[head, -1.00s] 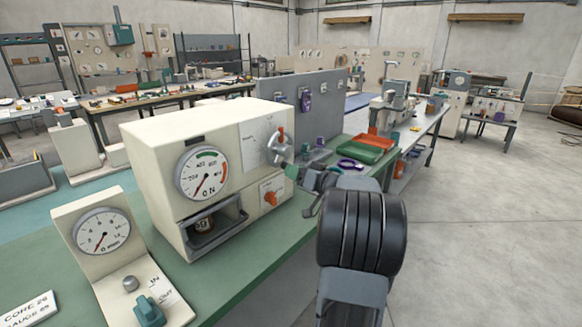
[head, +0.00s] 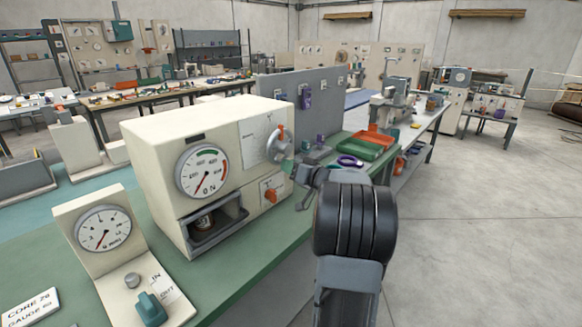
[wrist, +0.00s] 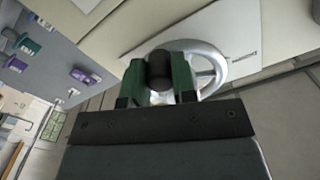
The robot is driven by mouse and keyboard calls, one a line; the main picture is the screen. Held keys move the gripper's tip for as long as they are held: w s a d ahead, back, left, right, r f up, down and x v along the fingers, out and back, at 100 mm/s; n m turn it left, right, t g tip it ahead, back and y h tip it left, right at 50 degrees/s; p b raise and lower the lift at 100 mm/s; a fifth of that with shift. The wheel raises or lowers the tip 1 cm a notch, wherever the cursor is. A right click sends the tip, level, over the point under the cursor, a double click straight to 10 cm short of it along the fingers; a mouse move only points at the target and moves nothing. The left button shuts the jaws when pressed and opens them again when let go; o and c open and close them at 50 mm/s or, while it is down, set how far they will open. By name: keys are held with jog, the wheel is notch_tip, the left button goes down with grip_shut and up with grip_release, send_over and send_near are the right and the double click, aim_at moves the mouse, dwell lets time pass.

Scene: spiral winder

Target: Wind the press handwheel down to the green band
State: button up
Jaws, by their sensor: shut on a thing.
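The press (head: 160,135) is a cream box on the green bench. Its front has a round dial (head: 203,172) with a green band at the top, a red band at the right and a red needle pointing to the lower left, near 0. The silver handwheel (head: 277,146) is at the front's upper right. In the wrist view, its rim (wrist: 218,62) shows behind my gripper (wrist: 160,66). The green jaws are shut on the wheel's dark knob (wrist: 160,70).
A small gauge stand (head: 103,228) with a teal switch is at the front left. A green tray (head: 362,147) and purple ring lie behind my arm. The floor at the right is clear.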

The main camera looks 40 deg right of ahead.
jog(key=shift+c, duration=1.4)
jog(key=shift+a+f+b, duration=0.1)
jog(key=shift+b, duration=0.25)
